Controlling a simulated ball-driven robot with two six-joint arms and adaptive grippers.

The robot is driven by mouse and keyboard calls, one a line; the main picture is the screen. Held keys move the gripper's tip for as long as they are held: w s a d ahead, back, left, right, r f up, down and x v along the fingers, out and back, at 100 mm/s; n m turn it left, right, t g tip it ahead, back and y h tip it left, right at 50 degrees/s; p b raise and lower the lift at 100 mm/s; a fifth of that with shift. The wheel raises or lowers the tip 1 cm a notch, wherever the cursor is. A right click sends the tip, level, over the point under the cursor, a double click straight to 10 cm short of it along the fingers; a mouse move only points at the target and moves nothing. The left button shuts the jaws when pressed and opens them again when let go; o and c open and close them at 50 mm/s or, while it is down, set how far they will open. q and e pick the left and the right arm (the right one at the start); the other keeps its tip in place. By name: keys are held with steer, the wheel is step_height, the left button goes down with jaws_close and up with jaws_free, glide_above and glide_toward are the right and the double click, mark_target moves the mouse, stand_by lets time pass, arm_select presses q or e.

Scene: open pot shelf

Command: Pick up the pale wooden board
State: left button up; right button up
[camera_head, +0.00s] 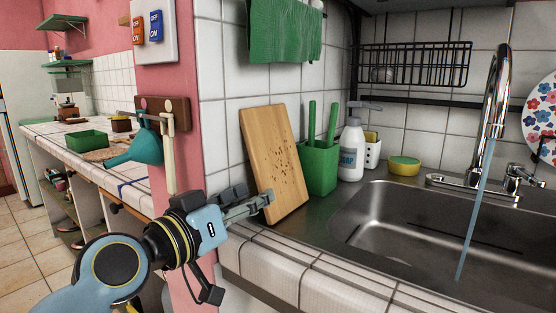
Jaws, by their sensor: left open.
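The pale wooden board (274,150) stands upright, leaning a little against the white tiled wall on the counter, left of the green holder. It has a scatter of small dark marks on its face. My left gripper (262,200) reaches in from the left at the board's lower left edge. Its fingers are open and overlap the board's lower left part in the picture; I cannot tell whether they touch it. My right gripper is not in view.
Right of the board stand a green holder (319,168) with green handles, a white soap bottle (351,150) and a yellow sponge (404,166). Water runs from the tap (496,100) into the steel sink (420,235). A green cloth (285,30) hangs above. The tiled counter edge (300,275) lies in front.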

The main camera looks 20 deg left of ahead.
mark_target(277, 160)
arm_select(q)
steer(key=x, duration=0.5)
steer(key=shift+w+d+f, duration=0.15)
steer(key=shift+w+f, duration=0.05)
steer(key=shift+w, duration=0.1)
jaws_close()
